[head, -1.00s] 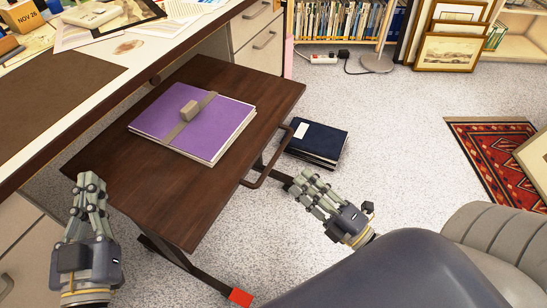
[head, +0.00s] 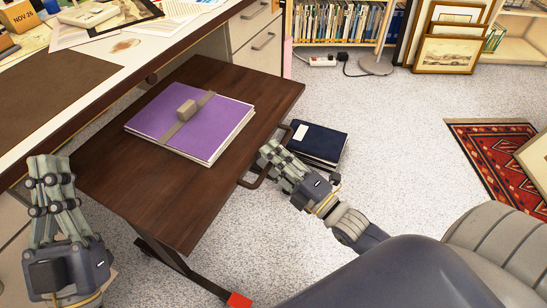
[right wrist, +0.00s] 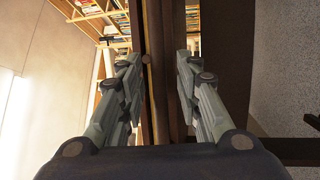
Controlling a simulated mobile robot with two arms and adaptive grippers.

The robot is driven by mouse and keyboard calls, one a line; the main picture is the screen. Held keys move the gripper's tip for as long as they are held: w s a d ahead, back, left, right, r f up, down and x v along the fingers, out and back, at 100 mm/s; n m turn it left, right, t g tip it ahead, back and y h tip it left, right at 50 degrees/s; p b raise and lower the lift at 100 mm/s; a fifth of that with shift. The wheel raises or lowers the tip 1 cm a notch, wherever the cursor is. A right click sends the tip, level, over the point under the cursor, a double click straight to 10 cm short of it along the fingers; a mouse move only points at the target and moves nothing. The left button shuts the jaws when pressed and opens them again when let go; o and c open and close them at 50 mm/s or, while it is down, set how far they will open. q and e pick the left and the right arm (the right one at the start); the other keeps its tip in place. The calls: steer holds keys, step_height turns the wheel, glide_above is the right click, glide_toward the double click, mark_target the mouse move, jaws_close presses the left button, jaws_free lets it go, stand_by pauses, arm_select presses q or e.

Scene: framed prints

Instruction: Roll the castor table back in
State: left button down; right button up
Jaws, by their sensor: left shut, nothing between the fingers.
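The castor table (head: 215,200) has a dark brown top, part of it under the white desk at left. A purple folder (head: 165,122) with a grey strap and block lies on it. A brown bar handle (head: 252,184) sticks out from its right edge. A leg ends in a red tip (head: 238,299) on the floor. My right gripper (head: 268,155) is at the handle, its fingers reaching over it. In the right wrist view its fingers (right wrist: 158,75) are apart, with a brown bar between them. My left gripper (head: 50,165) is shut and empty, left of the table.
Dark blue books (head: 318,143) lie on the floor just beyond the handle. A grey chair (head: 490,255) stands at the lower right. A red rug (head: 495,155), framed prints (head: 447,52) and a lamp base (head: 376,65) are further off.

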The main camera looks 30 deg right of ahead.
jaws_close()
